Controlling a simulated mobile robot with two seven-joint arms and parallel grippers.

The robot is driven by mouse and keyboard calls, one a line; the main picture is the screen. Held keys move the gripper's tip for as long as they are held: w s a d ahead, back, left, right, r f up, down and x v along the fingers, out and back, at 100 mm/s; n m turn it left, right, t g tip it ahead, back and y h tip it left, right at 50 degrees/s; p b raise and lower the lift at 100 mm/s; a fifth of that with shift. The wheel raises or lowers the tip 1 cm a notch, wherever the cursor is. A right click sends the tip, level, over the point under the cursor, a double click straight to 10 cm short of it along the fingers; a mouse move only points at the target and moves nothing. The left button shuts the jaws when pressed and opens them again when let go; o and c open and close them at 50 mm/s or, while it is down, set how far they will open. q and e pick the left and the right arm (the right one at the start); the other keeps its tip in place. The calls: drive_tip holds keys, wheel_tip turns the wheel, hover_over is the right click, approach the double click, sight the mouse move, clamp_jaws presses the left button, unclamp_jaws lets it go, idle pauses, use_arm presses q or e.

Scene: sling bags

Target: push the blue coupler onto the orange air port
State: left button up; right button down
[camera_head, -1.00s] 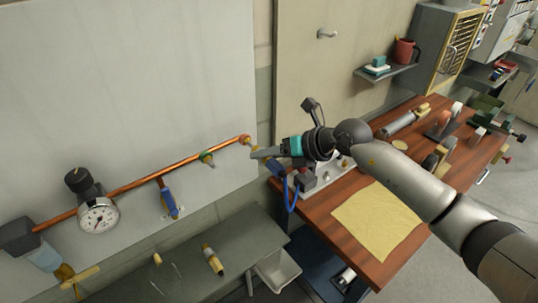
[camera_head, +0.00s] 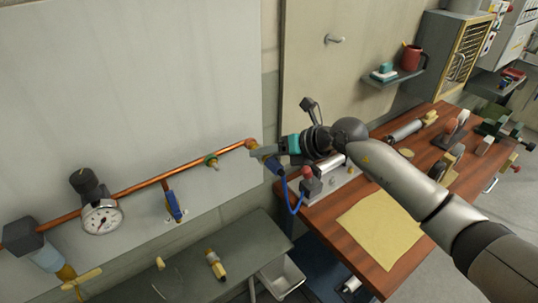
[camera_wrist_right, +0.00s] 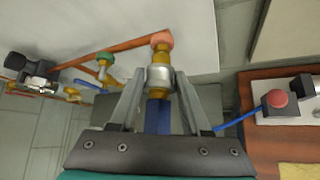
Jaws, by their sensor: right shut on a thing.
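The orange air port (camera_wrist_right: 162,40) is at the right end of the copper pipe on the wall panel; it also shows in the head view (camera_head: 250,144). My right gripper (camera_wrist_right: 160,88) is shut on the blue coupler (camera_wrist_right: 158,115), which has a silver sleeve at its front. The coupler's front end is in line with the port and meets its brass stub in the wrist view; how far it is seated I cannot tell. In the head view the right gripper (camera_head: 263,152) is right at the port, with the coupler (camera_head: 274,165) partly hidden by the fingers. My left gripper is not in view.
A blue hose (camera_head: 291,196) hangs from the coupler toward the bench. A green-ringed port (camera_head: 211,160), a blue fitting (camera_head: 173,206) and a gauge (camera_head: 102,216) are along the pipe. A grey shelf (camera_head: 190,268) is below. The wooden bench (camera_head: 320,222) is at right.

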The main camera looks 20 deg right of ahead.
drive_tip(key=shift+c, duration=1.4)
unclamp_jaws()
drive_tip(key=b+v, duration=0.2)
drive_tip(key=v, duration=1.3)
drive_tip(key=shift+b, duration=0.4)
drive_tip(key=shift+r, duration=0.1)
drive_tip(key=shift+d, duration=0.1)
